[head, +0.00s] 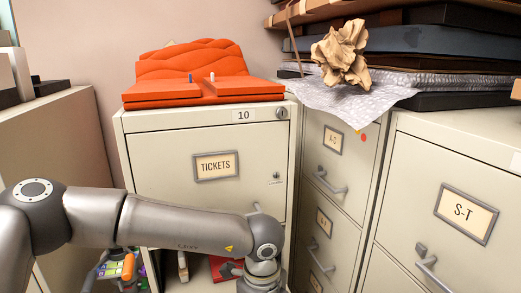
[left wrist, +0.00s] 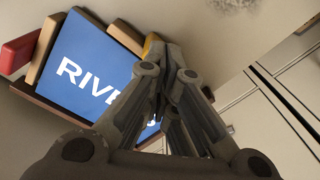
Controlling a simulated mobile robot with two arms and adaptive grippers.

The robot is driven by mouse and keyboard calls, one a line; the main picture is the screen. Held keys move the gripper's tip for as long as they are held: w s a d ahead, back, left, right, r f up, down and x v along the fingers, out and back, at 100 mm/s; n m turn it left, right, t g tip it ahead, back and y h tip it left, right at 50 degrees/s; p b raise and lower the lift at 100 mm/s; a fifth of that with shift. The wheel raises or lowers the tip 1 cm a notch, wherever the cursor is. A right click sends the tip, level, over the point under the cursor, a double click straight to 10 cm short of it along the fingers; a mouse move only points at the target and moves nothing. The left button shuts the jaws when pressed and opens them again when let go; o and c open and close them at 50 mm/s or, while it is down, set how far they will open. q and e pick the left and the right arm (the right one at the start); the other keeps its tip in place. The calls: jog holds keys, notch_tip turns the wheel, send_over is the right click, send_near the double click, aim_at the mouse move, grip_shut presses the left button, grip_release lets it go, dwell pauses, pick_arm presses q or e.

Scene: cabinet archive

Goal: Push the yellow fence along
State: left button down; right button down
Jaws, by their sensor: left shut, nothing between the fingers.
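A small patch of yellow (left wrist: 151,44) shows just behind my left gripper's fingertips in the left wrist view. The fingers cover most of it, so I cannot tell its full shape, whether it is the fence, or whether they touch it. My left gripper (left wrist: 172,68) is shut with nothing between its fingers. In the head view my left arm reaches in low before the TICKETS cabinet, and its gripper is not clearly visible. No yellow fence is clear in the head view. My right gripper is in neither view.
A blue sign (left wrist: 88,68) with white letters, framed by brown and red blocks, lies beside the fingers. The S-T cabinet (head: 415,165) stands right. Small colourful items (head: 128,267) sit low left.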

pick_arm(q)
jog(key=shift+r+p, duration=0.55)
jog(key=shift+r, duration=1.9)
jog(key=shift+r, duration=0.1)
jog(key=shift+w+r, duration=0.1)
jog(key=shift+r, duration=0.2)
notch_tip(320, 180, up, 11)
